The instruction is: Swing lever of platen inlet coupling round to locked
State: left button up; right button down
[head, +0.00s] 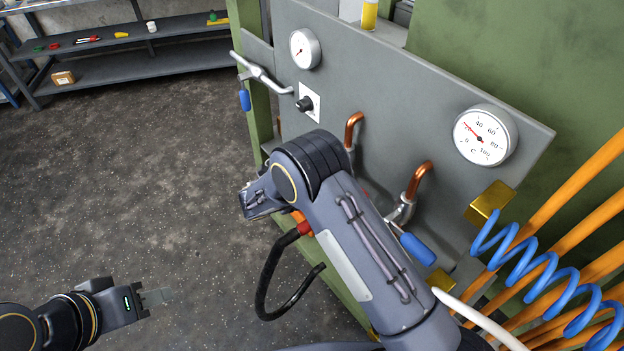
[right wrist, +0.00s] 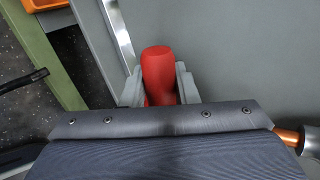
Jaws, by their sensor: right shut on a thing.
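In the right wrist view a red lever grip (right wrist: 158,66) stands between the two grey fingers of my right gripper (right wrist: 160,88), which is shut on it. A metal bar shows beside the grip, against the grey panel. In the head view my right arm covers this gripper, the red grip and most of the coupling, so the lever's angle cannot be read. My left gripper (head: 157,296) is at the lower left over the floor, apart from everything; its finger gap cannot be made out.
The grey panel (head: 400,85) carries two gauges (head: 485,135), copper pipes (head: 420,176) and blue-handled levers (head: 418,249). A black hose (head: 264,290) hangs left of my right arm. Orange pipes (head: 575,185) and a blue coiled hose (head: 515,255) crowd the right. The floor at left is clear.

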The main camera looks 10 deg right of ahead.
jog(key=shift+f+n+g+h, duration=0.4)
jog(key=shift+f+n+g, duration=0.1)
jog(key=shift+f+n, duration=0.25)
jog(key=shift+f, duration=0.15)
jog(key=c, duration=1.2)
grip_release()
jog(key=shift+o, duration=0.2)
jog(key=shift+a, duration=0.15)
jog(key=v, duration=0.7)
jog(key=shift+a+r+b, duration=0.2)
jog(key=shift+r+b, duration=0.1)
jog(key=shift+b, duration=0.15)
jog(key=shift+s, duration=0.1)
